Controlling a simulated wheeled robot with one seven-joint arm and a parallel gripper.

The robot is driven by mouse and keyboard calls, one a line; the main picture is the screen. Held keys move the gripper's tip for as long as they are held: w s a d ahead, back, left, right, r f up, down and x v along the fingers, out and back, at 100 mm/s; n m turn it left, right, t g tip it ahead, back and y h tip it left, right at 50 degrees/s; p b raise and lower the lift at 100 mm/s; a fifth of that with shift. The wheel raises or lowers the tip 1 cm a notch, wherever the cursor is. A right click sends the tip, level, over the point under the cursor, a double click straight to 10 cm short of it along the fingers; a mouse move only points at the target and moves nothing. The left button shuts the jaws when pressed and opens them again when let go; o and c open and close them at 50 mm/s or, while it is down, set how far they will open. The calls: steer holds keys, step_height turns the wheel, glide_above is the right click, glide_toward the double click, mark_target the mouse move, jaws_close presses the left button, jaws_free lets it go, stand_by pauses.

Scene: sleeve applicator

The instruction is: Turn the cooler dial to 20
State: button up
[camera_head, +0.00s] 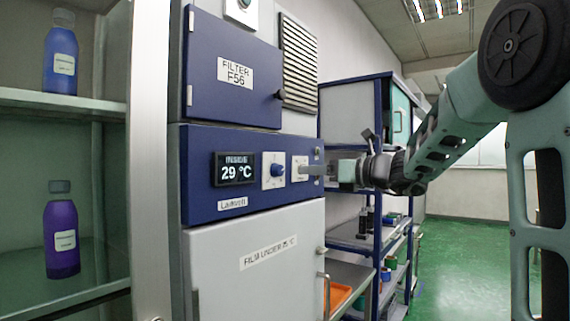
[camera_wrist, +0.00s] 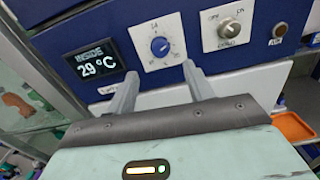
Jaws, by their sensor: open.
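The cooler dial (camera_head: 277,170) is a blue knob on a white square plate on the cooler's blue panel. In the wrist view the dial (camera_wrist: 160,46) sits just beyond and between my fingertips, with scale marks around it. The display (camera_head: 234,168) left of it reads 29 °C under the word INSIDE, also in the wrist view (camera_wrist: 88,65). My gripper (camera_head: 305,170) is to the right of the dial in the head view; in the wrist view my gripper (camera_wrist: 160,75) is open, its two fingers apart and empty. I see no contact with the dial.
An on/off key switch (camera_wrist: 229,30) sits right of the dial, with a small round button (camera_wrist: 280,30) beyond it. A filter door (camera_head: 235,75) is above and a white cooler door (camera_head: 258,260) below. Shelves with bottles (camera_head: 61,50) stand left; a blue rack (camera_head: 378,150) stands behind.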

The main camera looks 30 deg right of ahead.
mark_target(282, 169)
steer(key=p+x, duration=0.3)
steer(key=x, duration=0.7)
steer(key=shift+f, duration=0.1)
steer(key=shift+s, duration=0.1)
steer(key=c, duration=1)
